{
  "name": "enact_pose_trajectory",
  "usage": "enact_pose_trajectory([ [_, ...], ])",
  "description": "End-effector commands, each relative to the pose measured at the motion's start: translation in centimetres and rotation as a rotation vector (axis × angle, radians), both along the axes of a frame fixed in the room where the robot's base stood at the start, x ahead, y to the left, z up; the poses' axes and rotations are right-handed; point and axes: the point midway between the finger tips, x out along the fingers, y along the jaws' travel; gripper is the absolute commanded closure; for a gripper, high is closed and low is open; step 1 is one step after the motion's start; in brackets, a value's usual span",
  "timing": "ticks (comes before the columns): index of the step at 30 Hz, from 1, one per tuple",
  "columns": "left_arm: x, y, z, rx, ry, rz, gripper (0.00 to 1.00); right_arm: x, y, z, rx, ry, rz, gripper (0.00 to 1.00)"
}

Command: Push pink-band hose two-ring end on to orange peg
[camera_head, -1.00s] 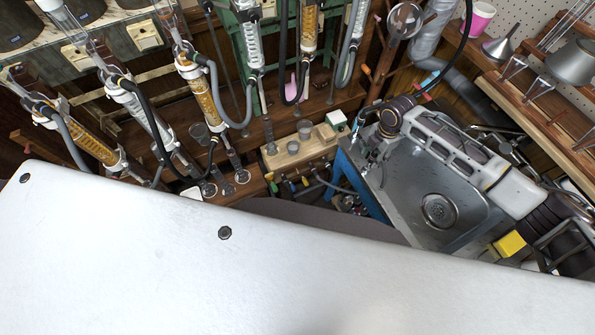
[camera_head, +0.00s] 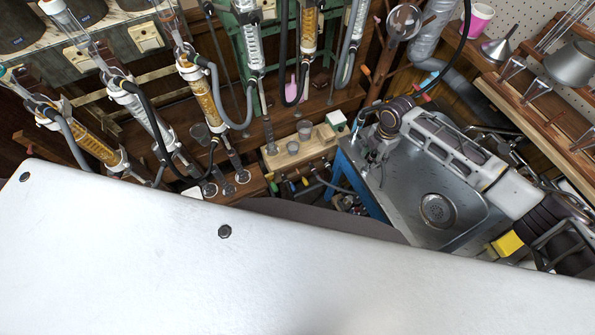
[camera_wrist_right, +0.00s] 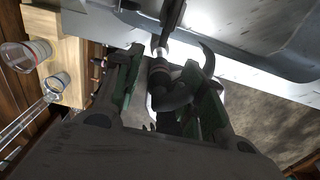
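My right gripper (camera_wrist_right: 171,48) is open in the right wrist view, with green-sided fingers apart. A dark bent hose (camera_wrist_right: 172,96) with a ringed end (camera_wrist_right: 159,68) lies between them, and gaps show beside that end. A bright-tipped dark rod (camera_wrist_right: 163,42) is just beyond it; I cannot tell its colour or whether they touch. In the head view my right gripper (camera_head: 368,148) is small, at the sink's left edge. No pink band is clear. Coloured tips (camera_head: 292,184) show on a wooden block; which is the orange peg is unclear. My left gripper is out of view.
The metal sink (camera_head: 425,175) lies under my right arm, with a blue side panel (camera_head: 362,193) at its left. Glass columns with looped grey and black hoses (camera_head: 204,92) fill the upper left. Beakers (camera_head: 292,147) stand on a wooden block. A shelf (camera_head: 535,110) is at right.

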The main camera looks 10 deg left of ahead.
Motion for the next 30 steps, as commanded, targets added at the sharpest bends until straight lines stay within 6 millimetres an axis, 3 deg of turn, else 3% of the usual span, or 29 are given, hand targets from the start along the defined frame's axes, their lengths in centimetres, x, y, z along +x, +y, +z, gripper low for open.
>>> enact_pose_trajectory([
  [1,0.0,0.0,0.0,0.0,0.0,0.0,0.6,0.0,0.0,0.0,0.0,0.0,0.0,0.68],
  [9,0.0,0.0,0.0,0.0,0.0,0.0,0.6,0.0,0.0,0.0,0.0,0.0,0.0,1.0],
  [30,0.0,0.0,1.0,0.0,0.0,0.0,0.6,0.0,0.0,1.0,0.001,-0.001,0.0,1.0],
])
